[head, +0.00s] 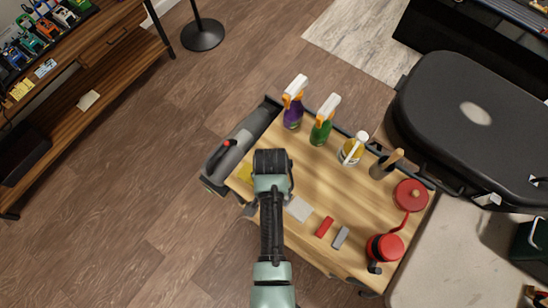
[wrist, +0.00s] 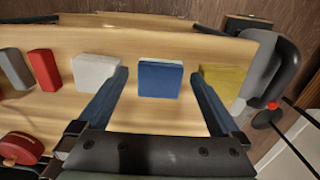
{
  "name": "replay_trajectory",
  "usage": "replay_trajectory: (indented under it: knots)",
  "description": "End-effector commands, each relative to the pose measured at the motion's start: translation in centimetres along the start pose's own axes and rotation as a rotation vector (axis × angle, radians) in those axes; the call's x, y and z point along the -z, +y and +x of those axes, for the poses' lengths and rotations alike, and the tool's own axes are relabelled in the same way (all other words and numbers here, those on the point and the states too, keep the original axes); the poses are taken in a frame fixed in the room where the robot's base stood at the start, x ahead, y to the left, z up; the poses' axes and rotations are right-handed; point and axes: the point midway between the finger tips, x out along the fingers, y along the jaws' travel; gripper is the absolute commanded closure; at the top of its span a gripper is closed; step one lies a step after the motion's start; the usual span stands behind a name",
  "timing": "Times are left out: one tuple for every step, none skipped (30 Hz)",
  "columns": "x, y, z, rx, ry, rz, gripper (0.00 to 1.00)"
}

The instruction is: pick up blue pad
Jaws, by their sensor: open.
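The blue pad (wrist: 160,79) is a flat square block lying on the light wooden cart top (wrist: 150,117). In the wrist view it sits between the two fingers of my gripper (wrist: 160,85), which is open and empty, with a gap on each side. In the head view my arm and gripper (head: 271,170) reach over the cart's left part, and the blue pad is hidden beneath them. A white pad (wrist: 97,72) lies left of the blue pad in the wrist view, close by the left finger. A yellow pad (wrist: 219,87) lies to the right, partly behind the right finger.
A red block (head: 324,227) and a grey block (head: 341,237) lie further along the cart. A grey cylinder (head: 242,136) flanks the cart's left end.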

Motion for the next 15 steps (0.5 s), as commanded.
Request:
replay_trajectory:
  knots:
    - [-0.01,0.01,0.42,-0.001,-0.001,-0.001,0.00]
    - [0.00,0.00,0.58,0.000,0.000,-0.001,0.00]
    - [0.00,0.00,0.71,0.000,0.001,-0.001,0.00]
    - [0.00,0.00,0.75,0.000,0.001,-0.001,0.00]
    - [0.01,0.00,0.77,0.000,0.001,-0.001,0.00]
    - [0.01,-0.01,0.76,0.001,0.001,-0.001,0.00]
    - [0.02,-0.01,0.74,0.001,0.001,-0.001,0.00]
    - [0.02,-0.01,0.74,0.001,0.001,-0.001,0.00]
    - [0.02,-0.01,0.73,0.001,0.001,-0.001,0.00]
    - [0.02,-0.01,0.73,0.001,0.001,-0.001,0.02]
    - [0.02,-0.01,0.72,0.001,0.001,-0.001,0.07]
    - [0.03,-0.02,0.71,0.001,0.001,-0.001,0.14]
    - [0.03,-0.02,0.71,0.001,0.001,-0.001,0.20]
    - [0.03,-0.02,0.71,0.001,0.001,-0.001,0.25]
    - [0.03,-0.02,0.70,0.001,0.001,-0.001,0.32]
